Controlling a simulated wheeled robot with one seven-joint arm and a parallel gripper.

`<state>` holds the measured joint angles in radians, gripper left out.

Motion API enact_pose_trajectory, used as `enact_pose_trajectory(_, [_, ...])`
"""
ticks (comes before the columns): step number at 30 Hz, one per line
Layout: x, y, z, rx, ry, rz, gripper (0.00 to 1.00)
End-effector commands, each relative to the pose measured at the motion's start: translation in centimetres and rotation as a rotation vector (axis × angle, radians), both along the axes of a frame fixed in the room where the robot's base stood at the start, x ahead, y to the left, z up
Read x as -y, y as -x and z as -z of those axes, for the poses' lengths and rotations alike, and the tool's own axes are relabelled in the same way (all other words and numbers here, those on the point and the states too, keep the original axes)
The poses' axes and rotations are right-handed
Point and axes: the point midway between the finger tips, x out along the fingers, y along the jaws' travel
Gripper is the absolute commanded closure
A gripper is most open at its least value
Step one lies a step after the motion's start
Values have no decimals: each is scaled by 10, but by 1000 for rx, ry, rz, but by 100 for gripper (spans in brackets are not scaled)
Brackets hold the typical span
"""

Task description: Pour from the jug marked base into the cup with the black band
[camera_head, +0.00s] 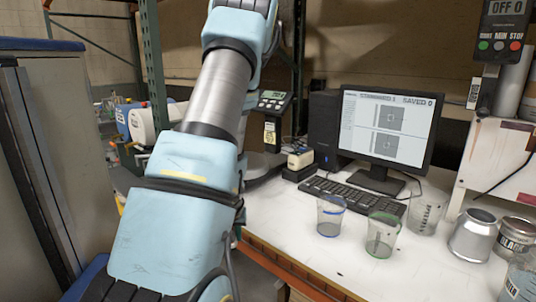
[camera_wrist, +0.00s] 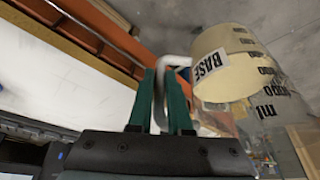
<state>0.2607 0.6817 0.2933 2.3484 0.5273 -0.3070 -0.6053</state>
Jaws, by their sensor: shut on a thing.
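In the wrist view, my gripper (camera_wrist: 162,78) has its two green fingers closed on the grey handle of a clear jug (camera_wrist: 232,65). The jug has a white BASE label and black scale marks, and cream-coloured liquid shows in it. The held jug and my gripper are hidden in the head view. On the white table there, a clear cup with a blue band (camera_head: 330,214) stands left of a clear cup with a green band (camera_head: 382,236). I cannot make out a cup with a black band in either view.
A clear container with dark marks (camera_head: 427,214), a silver can (camera_head: 474,235) and a can labelled BLACK (camera_head: 515,238) stand at the right. A keyboard (camera_head: 352,194) and monitor (camera_head: 386,130) are behind. My arm covers the left middle. Bare table (camera_head: 290,235) lies in front.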

Motion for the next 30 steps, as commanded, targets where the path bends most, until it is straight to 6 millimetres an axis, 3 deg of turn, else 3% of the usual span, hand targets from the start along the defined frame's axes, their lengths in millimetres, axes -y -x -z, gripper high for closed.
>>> enact_pose_trajectory(1, [0, -1, 10, 2, 0, 0, 100])
enact_pose_trajectory(11, [0, -1, 39, 2, 0, 0, 100])
enact_pose_trajectory(30, [0, -1, 40, 2, -1, 0, 100])
